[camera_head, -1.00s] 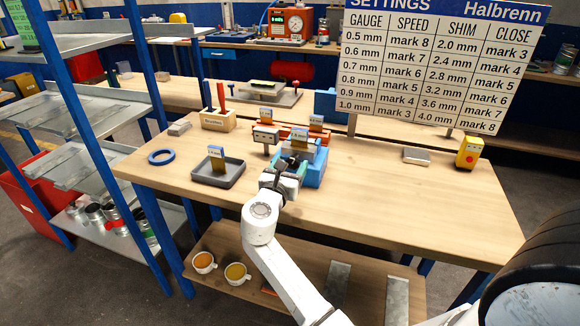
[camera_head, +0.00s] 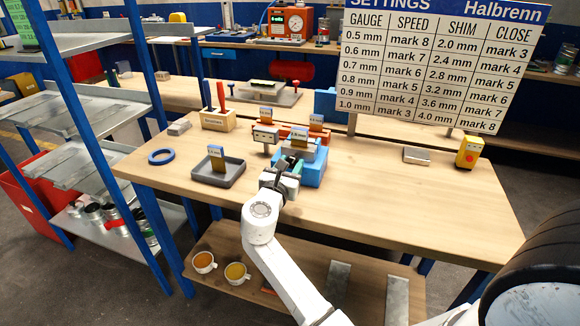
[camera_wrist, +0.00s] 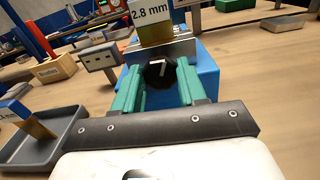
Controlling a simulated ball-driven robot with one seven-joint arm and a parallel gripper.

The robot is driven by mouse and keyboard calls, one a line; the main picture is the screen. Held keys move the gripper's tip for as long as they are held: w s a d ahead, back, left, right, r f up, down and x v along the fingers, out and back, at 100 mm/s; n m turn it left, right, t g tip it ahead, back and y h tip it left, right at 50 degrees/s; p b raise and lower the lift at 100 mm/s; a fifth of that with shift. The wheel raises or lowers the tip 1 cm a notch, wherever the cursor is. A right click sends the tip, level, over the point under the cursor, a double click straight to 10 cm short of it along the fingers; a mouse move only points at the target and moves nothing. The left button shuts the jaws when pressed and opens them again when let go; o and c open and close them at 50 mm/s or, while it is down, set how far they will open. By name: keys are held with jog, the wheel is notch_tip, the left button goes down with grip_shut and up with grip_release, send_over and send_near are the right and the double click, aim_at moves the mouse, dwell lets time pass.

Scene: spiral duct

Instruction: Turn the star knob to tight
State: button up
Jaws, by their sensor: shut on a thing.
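The black star knob (camera_wrist: 160,73) is on the front of a blue machine (camera_head: 312,172), with a white mark on its face tilted slightly from upright. My gripper (camera_wrist: 158,84) has green fingers on either side of the knob and is shut on it. The machine also shows in the wrist view (camera_wrist: 207,75), with a metal block and a tag reading 2.8 mm (camera_wrist: 152,20) above the knob. In the head view my gripper (camera_head: 283,177) is at the machine's front, and the knob is mostly hidden there. I cannot read any tight marking.
A dark tray (camera_head: 218,181) with a tagged shim stands left of the machine. A small grey box on a post (camera_wrist: 97,58) is close by on the left. A settings board (camera_head: 430,70) stands behind.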

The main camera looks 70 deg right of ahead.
jog(key=m+b, duration=0.2)
jog(key=m, duration=0.2)
jog(key=shift+f, duration=0.15)
jog(key=m+b, duration=0.3)
jog(key=m, duration=0.1)
jog(key=shift+s+f+m, duration=0.1)
jog(key=shift+m, duration=0.2)
jog(key=m+b, duration=0.3)
jog(key=shift+f+m, duration=0.1)
jog(key=shift+m, duration=0.3)
jog(key=m+b, duration=0.4)
jog(key=shift+s+f, duration=0.1)
jog(key=shift+f, duration=0.05)
jog(key=m+b, duration=0.6)
jog(key=m, duration=0.1)
jog(key=shift+f, duration=0.15)
jog(key=m+b, duration=0.3)
jog(key=shift+m+b, duration=0.9)
jog(key=shift+m, duration=0.2)
